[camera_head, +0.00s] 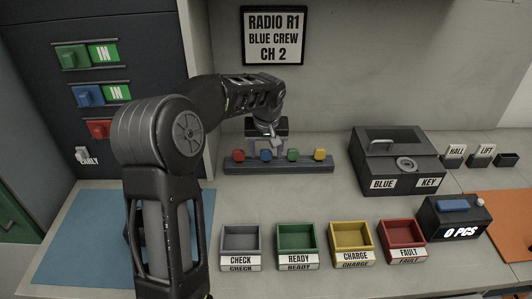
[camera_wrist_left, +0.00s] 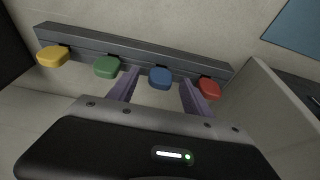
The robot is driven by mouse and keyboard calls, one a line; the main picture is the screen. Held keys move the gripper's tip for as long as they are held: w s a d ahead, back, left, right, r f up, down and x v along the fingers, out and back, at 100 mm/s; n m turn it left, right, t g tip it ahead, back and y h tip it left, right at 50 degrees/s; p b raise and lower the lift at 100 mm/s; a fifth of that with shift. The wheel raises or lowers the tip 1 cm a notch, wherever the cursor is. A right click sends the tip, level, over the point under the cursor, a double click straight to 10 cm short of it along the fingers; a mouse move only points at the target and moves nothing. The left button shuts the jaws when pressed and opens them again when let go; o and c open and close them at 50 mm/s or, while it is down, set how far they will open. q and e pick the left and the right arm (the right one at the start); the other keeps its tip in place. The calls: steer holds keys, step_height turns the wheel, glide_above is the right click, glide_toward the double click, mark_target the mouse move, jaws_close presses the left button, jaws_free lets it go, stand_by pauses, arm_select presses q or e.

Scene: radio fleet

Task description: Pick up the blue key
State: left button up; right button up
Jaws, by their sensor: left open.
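The blue key (camera_head: 266,155) sits on a dark rack (camera_head: 280,167), second from the left in the head view, between the red key (camera_head: 239,155) and the green key (camera_head: 293,155). A yellow key (camera_head: 320,154) is at the rack's right end. My left gripper (camera_head: 266,143) is over the rack at the blue key. In the left wrist view, the blue key (camera_wrist_left: 160,78) shows between the tips of my open left gripper (camera_wrist_left: 157,90). I cannot tell whether the fingers touch it. The right gripper is not in view.
A grey box labelled BLUE KEY (camera_head: 425,160) stands right of the rack. Grey, green, yellow and red trays (camera_head: 297,260) line the front of the counter. A blue mat (camera_head: 80,235) lies at left. A wall sign (camera_head: 273,36) reads RADIO R1, BLUE CREW, CH 2.

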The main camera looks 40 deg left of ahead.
arm_select(q)
steer(key=shift+w+f, duration=0.15)
steer(key=shift+f, duration=0.3)
steer(key=shift+c, duration=0.6)
jaws_close()
